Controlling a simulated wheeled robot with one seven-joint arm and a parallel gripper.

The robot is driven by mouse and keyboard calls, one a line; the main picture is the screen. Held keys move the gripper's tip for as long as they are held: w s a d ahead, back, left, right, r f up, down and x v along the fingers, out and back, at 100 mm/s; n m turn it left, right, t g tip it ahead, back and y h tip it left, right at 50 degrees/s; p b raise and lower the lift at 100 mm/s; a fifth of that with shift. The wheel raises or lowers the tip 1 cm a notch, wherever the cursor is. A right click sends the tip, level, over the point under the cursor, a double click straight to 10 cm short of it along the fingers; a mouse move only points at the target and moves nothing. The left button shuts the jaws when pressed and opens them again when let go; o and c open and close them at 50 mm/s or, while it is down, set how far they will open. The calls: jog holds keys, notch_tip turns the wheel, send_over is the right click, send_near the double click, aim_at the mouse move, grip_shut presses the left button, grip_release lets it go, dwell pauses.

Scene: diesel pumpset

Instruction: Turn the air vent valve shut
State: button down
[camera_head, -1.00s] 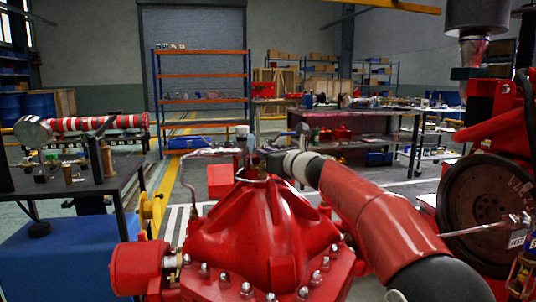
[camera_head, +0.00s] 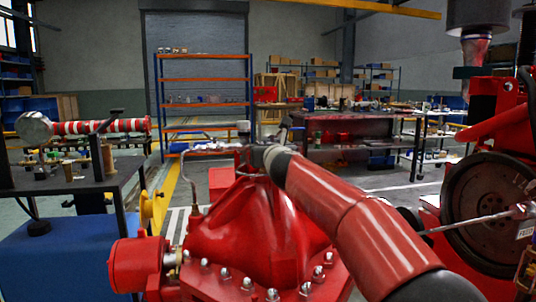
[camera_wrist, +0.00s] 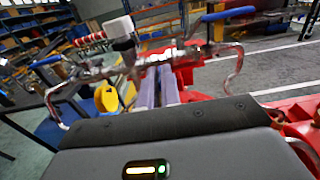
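A thin metal vent pipe runs above the red pump casing (camera_head: 262,225); it also shows across the wrist view (camera_wrist: 95,70). The wrist view shows two blue valve handles on it, a left one (camera_wrist: 47,61) and a right one (camera_wrist: 228,13). A white block (camera_wrist: 118,27) stands up between them. I cannot tell which handle is the air vent valve. My gripper (camera_wrist: 157,72) points at the pipe between the handles, its two fingers close together with a narrow gap. Whether the tips touch the pipe is unclear. In the head view my arm's end hides part of the pipe.
The red flange with several bolts (camera_head: 225,273) lies below the casing. A dark flywheel (camera_head: 488,212) stands at the right. A table with a red-and-white striped cylinder (camera_head: 100,126) is at the left. Open floor and shelving (camera_head: 204,78) lie beyond.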

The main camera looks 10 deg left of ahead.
dwell(0.3)
jog(key=c, duration=1.6)
grip_release()
jog(key=shift+s, duration=0.1)
jog(key=b+v, duration=0.3)
jog(key=v, duration=0.4)
jog(key=shift+s+d, duration=0.1)
jog(key=shift+s, duration=0.2)
